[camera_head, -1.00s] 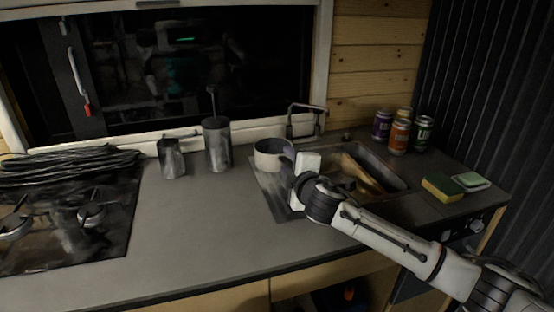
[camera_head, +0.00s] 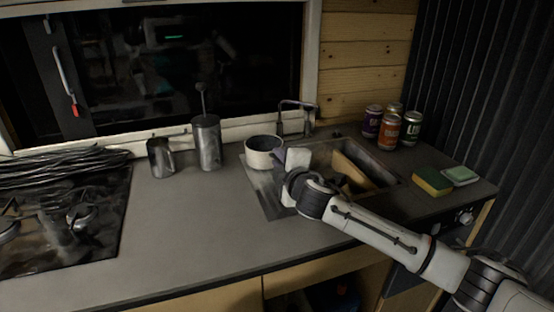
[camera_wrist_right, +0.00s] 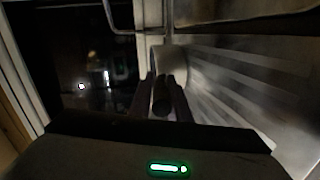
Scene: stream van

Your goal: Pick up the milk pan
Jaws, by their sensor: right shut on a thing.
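The milk pan (camera_head: 262,152) is a small light pan with a dark inside. In the head view it is at the left side of the sink, over the metal drainer. My right gripper (camera_head: 281,156) is at the pan's right side, shut on its handle. In the right wrist view the pan (camera_wrist_right: 160,68) is just beyond the fingers, and the dark handle (camera_wrist_right: 163,104) runs between the two fingers of the right gripper (camera_wrist_right: 163,92). Whether the pan's base touches the drainer cannot be told. My left gripper is not in view.
A sink (camera_head: 372,160) with a tap (camera_head: 297,103) is right of the pan. Several cans (camera_head: 388,129), a sponge (camera_head: 432,182) and a green block in a dish (camera_head: 460,175) stand beyond it. A steel press (camera_head: 207,143) and a steel jug (camera_head: 161,159) stand left. The front counter is clear.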

